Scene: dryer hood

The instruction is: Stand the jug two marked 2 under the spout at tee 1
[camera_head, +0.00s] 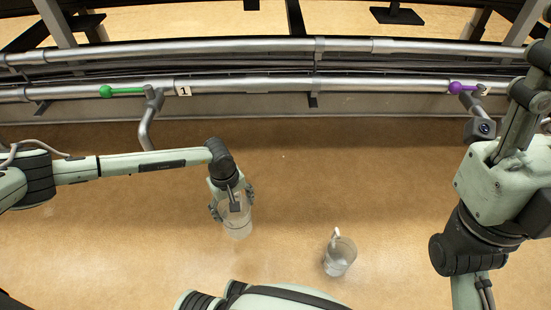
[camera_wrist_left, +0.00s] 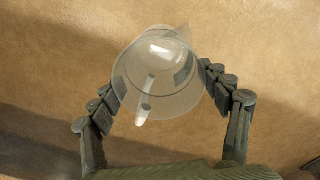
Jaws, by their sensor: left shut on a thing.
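My left gripper (camera_head: 231,204) is shut on a clear jug (camera_head: 237,226), with its fingers on either side of the jug wall. In the left wrist view the jug (camera_wrist_left: 158,75) sits between the fingertips (camera_wrist_left: 162,92), its pale handle towards me. I cannot read a mark on it, or tell whether it touches the surface below. Tee 1 has a green-knobbed lever (camera_head: 107,91), a label 1 (camera_head: 184,91) and a grey bent spout (camera_head: 145,130). The held jug is right of and nearer than this spout. My right gripper (camera_head: 522,100) is partly cut off at the right edge; its fingertips are unclear.
A second clear jug (camera_head: 340,258) with a pale handle stands on the tan surface to the right of the held one. A purple-knobbed lever (camera_head: 456,87) is on the pipe (camera_head: 345,85) at the right, near my right arm. The surface below the spout is clear.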

